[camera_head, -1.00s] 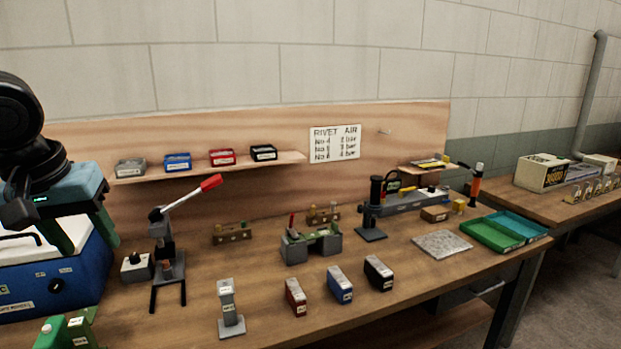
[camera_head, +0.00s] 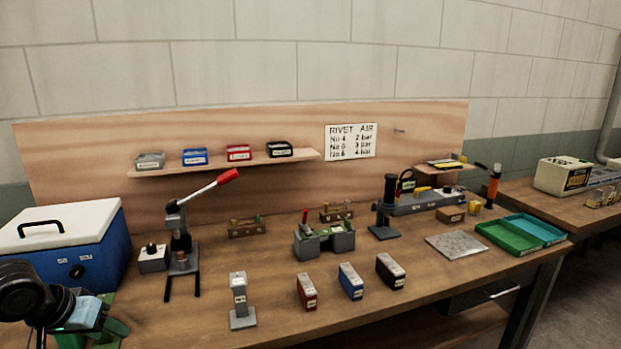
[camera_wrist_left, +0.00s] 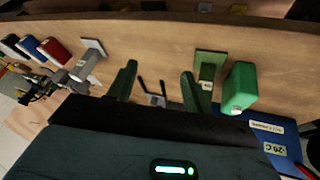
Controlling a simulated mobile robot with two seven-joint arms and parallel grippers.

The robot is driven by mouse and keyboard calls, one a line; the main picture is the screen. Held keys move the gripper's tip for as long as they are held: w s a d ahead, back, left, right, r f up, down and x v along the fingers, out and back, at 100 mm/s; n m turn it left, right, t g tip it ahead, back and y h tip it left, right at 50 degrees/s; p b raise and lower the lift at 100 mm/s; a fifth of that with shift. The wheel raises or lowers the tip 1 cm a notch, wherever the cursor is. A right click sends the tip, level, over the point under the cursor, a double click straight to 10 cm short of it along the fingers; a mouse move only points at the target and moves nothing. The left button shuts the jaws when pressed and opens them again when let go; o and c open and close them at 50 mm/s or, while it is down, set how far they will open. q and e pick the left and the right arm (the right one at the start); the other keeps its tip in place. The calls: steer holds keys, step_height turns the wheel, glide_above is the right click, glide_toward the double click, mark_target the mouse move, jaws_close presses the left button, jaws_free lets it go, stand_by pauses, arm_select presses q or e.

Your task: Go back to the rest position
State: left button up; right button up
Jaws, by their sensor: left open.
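My left gripper (camera_head: 98,328) is at the lower left of the head view, low by the front of the bench and in front of the blue cool box. In the left wrist view its two green fingers (camera_wrist_left: 156,85) stand apart with nothing between them. A green block-like item (camera_wrist_left: 240,88) and a green stand (camera_wrist_left: 209,66) on the bench lie to the right of the fingers in that view. My right gripper does not show in either view.
A blue cool box (camera_head: 68,250) with a white lid stands at the bench's left. A lever press (camera_head: 180,245), a grey stand (camera_head: 240,302) and red, blue and black boxes (camera_head: 350,282) stand on the wooden bench (camera_head: 205,320). Green and teal trays (camera_head: 505,237) lie at the right.

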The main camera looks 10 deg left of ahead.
arm_select(q)
steer(key=s+d+f+m, duration=0.15)
steer(key=s+f, duration=0.25)
steer(key=f, duration=0.4)
steer(key=s+d+f+t, duration=0.1)
steer(key=s+d+f, duration=0.25)
steer(key=f, duration=0.55)
steer(key=s+d+f, duration=0.2)
steer(key=s+f, duration=0.2)
steer(key=f, duration=0.4)
steer(key=s+d+f+m, duration=0.1)
steer(key=s+d+f, duration=0.1)
steer(key=d, duration=0.4)
steer(key=s+d+f+t, duration=0.1)
steer(key=s+d+f, duration=0.1)
steer(key=s+d, duration=0.3)
steer(key=s+d+f+m+t+b, duration=0.1)
steer(key=s+d+f, duration=0.2)
steer(key=d, duration=0.5)
steer(key=shift+s+d+m+h, duration=0.3)
steer(key=shift+s+d+m, duration=0.1)
steer(key=shift+s, duration=0.3)
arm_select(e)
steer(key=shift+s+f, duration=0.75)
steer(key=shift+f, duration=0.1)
arm_select(q)
steer(key=shift+c, duration=0.4)
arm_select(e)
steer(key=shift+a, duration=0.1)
